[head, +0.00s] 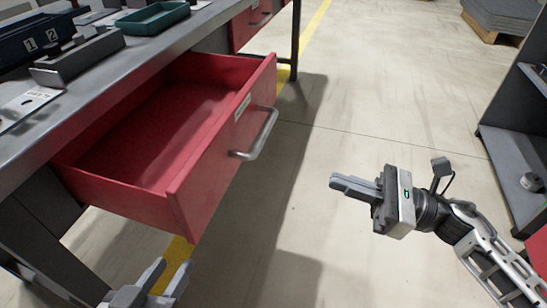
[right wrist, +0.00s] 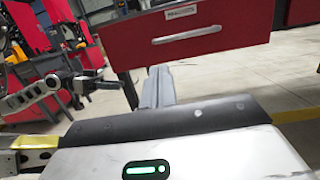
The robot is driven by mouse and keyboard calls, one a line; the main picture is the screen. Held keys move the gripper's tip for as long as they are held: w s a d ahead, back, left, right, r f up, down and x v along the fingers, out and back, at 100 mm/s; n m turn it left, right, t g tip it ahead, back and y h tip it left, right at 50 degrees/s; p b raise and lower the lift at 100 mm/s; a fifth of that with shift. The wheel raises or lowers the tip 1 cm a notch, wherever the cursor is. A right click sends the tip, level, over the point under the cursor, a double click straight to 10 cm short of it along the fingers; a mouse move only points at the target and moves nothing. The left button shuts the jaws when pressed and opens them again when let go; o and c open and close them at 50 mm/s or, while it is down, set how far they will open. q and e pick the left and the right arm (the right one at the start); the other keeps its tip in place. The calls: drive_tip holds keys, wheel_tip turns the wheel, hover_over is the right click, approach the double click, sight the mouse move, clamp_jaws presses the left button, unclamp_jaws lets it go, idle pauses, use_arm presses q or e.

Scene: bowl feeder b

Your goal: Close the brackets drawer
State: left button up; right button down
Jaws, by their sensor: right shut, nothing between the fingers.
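A red drawer (head: 215,155) stands pulled out from under the workbench at the left, and its visible inside looks empty. Its front carries a grey bar handle (head: 262,138) and a small pale label too small to read surely. In the right wrist view the drawer front (right wrist: 225,50) and handle (right wrist: 187,35) show ahead, beyond the fingers. My right gripper (head: 334,182) is shut and empty, apart from the drawer, to the right of its handle. My left gripper (head: 168,276) is at the bottom edge, below the drawer's near corner, with its fingers spread and nothing seen between them.
The grey workbench (head: 120,72) bears a green tray (head: 152,18) and dark bins. Another red drawer (head: 250,24) sits further along it. A dark shelf unit (head: 510,150) stands at the right. The floor between is clear.

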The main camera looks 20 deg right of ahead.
sight(258, 153)
drive_tip(key=x, duration=1.1)
drive_tip(key=shift+w+a+r, duration=0.1)
drive_tip(key=shift+w+a, duration=0.2)
drive_tip(key=shift+a, duration=0.1)
